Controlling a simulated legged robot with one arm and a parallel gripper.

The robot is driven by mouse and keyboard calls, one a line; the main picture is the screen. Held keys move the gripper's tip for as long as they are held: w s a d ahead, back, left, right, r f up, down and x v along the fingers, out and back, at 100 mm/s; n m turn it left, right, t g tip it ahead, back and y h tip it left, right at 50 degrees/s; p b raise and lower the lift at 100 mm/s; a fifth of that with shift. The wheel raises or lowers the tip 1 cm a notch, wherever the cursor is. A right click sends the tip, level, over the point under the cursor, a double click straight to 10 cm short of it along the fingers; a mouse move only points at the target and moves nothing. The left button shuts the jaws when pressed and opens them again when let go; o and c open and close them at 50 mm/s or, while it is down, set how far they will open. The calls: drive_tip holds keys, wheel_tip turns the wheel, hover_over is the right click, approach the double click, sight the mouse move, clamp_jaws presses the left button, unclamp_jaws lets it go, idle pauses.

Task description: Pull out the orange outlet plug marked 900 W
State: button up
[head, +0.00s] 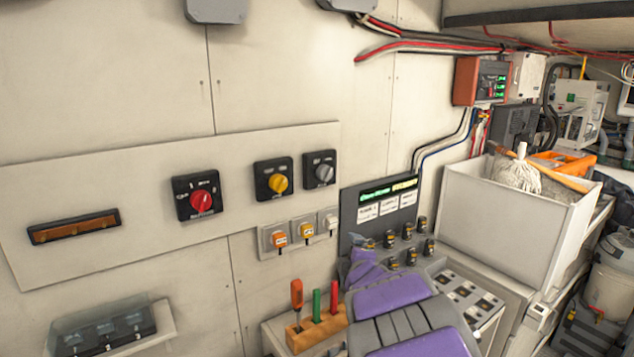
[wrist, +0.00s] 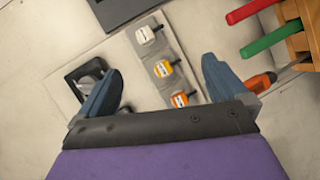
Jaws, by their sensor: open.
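Three plugs sit in a grey outlet strip (head: 265,242) on the wall panel. The left one is orange (head: 280,240), the middle one yellow-orange (head: 307,231) and the right one white (head: 331,222). Each has a small label that I cannot read. In the wrist view the orange plug (wrist: 180,100) is nearest my gripper, with the yellow-orange plug (wrist: 162,69) and white plug (wrist: 146,35) beyond. My gripper (wrist: 160,68) is open and empty, its blue fingers spread either side of the strip in the picture. It touches no plug that I can see.
A wooden tool block (head: 318,330) with an orange-handled screwdriver and green and red tools stands below the strip. Red (head: 200,199), yellow (head: 277,183) and grey (head: 324,172) rotary switches are above. A dark display panel (head: 375,203) is to the right.

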drive_tip(key=w+a+n+y, duration=0.1)
drive_tip(key=a+n+y, duration=0.1)
drive_tip(key=a, duration=0.2)
drive_tip(key=w+a+f+n+y, duration=0.1)
drive_tip(key=a+n+y, duration=0.2)
drive_tip(key=a, duration=0.2)
drive_tip(key=w+a+f+n+y+b, duration=0.1)
drive_tip(key=a+n+y, duration=0.1)
drive_tip(key=a, duration=0.2)
drive_tip(key=shift+a+f+n+y, duration=0.2)
drive_tip(key=shift+n+y, duration=0.1)
drive_tip(key=shift+n, duration=0.1)
